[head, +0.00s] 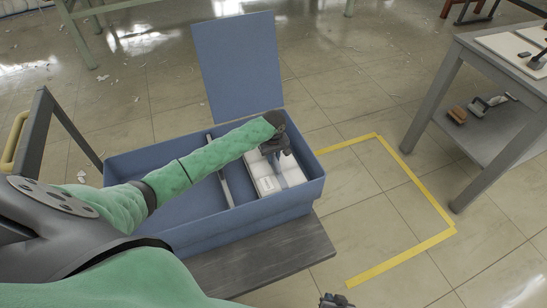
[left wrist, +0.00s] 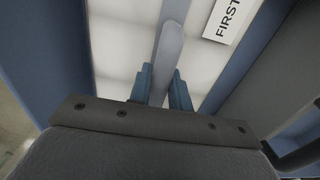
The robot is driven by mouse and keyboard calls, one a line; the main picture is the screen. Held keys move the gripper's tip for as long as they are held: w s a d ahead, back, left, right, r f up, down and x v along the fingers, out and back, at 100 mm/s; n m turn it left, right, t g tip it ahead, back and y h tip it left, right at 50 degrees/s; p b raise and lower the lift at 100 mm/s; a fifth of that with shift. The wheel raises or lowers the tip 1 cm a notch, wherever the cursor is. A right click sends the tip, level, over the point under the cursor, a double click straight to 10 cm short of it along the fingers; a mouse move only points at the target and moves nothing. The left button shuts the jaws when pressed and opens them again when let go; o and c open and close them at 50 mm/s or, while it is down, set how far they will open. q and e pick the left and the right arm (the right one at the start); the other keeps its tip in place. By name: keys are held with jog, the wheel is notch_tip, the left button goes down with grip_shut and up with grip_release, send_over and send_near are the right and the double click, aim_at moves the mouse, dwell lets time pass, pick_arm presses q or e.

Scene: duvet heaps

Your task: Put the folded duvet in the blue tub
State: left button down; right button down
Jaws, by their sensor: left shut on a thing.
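The blue tub (head: 185,234) stands with its lid (head: 238,65) raised at the back. A grey divider (head: 220,172) splits it. The folded duvet (head: 264,181), white with a grey-blue strap, lies inside the tub's right compartment. My left gripper (head: 278,160) is above the duvet, pointing down, shut on its strap. In the left wrist view the strap (left wrist: 172,38) passes between the fingers (left wrist: 162,88) over the white duvet (left wrist: 122,35), beside a label reading "FIRST". My right gripper (head: 335,301) barely shows at the bottom edge; its jaws are cut off.
The tub rests on a grey board (head: 285,252). Yellow tape (head: 405,257) marks a clear floor area to the right. A grey table (head: 505,65) with a lower shelf stands at the far right. My left arm covers part of the left compartment.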

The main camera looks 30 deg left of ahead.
jog(key=shift+r, duration=0.2)
pick_arm(q)
jog(key=c, duration=1.3)
grip_release()
jog(key=shift+r, duration=0.4)
notch_tip(320, 180, up, 10)
jog(key=shift+r, duration=0.7)
pick_arm(e)
jog(key=shift+w+r, duration=0.1)
jog(key=shift+r, duration=0.65)
jog(key=shift+d+f, duration=0.1)
